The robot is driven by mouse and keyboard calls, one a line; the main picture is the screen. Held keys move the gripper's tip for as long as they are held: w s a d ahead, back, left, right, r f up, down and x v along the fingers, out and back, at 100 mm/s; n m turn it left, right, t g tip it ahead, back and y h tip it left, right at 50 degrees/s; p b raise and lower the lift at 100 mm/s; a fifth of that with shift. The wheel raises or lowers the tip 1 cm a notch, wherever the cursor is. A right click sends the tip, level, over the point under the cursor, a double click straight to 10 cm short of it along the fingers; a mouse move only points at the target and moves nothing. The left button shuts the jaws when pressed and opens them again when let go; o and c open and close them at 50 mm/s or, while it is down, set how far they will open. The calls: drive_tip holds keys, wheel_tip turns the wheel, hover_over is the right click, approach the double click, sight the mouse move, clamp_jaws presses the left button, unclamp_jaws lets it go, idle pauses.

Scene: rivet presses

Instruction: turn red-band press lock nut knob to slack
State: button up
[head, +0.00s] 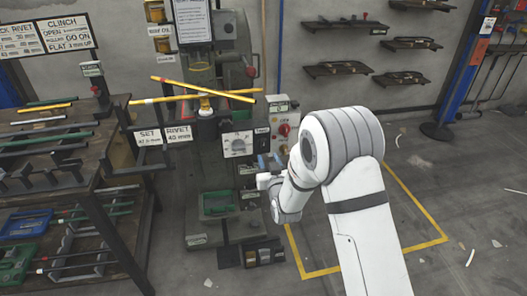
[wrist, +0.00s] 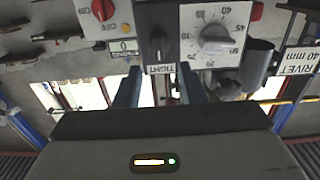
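The lock nut knob (wrist: 157,46) is a black knob on a dark plate in the wrist view, with a label reading TIGHT at its lower edge. Its pointer direction is too small to read surely. My gripper (wrist: 159,80) is open; its two blue fingers stand apart, toward either side of the knob, with no clear contact. In the head view my gripper (head: 268,162) is at the front right of the press (head: 212,128), beside the white dial panel (head: 237,145). The knob is hard to make out there.
The dial (wrist: 215,40) sits right beside the knob in the wrist view. A switch box with a red knob (wrist: 108,10) is on the other side. A rack of bars (head: 60,150) stands left; open floor (head: 460,190) lies right.

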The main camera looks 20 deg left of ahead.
sight(263, 146)
drive_tip(key=x, duration=0.6)
drive_tip(key=shift+w+a, duration=0.15)
drive_tip(key=shift+w, duration=0.15)
drive_tip(key=shift+c, duration=0.5)
clamp_jaws()
drive_tip(key=shift+s+r, duration=0.1)
